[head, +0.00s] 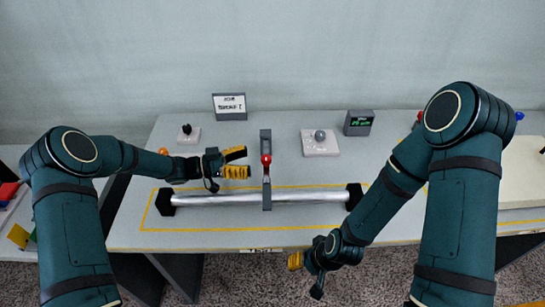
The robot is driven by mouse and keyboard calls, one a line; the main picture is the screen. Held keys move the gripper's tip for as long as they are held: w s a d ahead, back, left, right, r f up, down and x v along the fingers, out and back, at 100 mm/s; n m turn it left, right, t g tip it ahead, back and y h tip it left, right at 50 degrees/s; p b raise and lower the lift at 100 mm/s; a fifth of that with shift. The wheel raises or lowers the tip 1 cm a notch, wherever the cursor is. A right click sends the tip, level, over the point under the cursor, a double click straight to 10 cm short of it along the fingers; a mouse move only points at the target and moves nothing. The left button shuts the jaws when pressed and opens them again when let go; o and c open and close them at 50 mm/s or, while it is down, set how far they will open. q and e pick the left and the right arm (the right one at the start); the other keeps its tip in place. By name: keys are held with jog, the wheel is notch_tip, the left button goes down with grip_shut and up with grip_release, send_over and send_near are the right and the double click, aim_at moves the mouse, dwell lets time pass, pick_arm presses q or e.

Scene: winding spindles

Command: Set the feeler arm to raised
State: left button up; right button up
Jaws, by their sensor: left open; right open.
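A dark grey upright plate (265,143) stands behind the middle of a silver roller (230,198). A red knob (266,159) on a thin stem shows in front of this plate; I take it for the feeler arm, but cannot tell its exact angle. My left gripper (246,163) is open just left of the red knob, its yellow-padded fingers pointing towards it, with a small gap between. My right gripper (304,278) is open and empty near the table's front edge, well below and right of the knob.
The roller sits between two black end blocks (354,196) inside a yellow outline. Behind stand a sign (229,106), a small box with a green display (359,122), a grey-knobbed plate (320,146) and a black-knobbed plate (187,135).

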aim_at(266, 166)
pick_arm(q)
jog(key=w+d, duration=0.1)
jog(key=d, duration=0.7)
jog(key=shift+w, duration=0.2)
jog(key=shift+d, duration=0.1)
grip_shut()
jog(key=shift+f, duration=0.1)
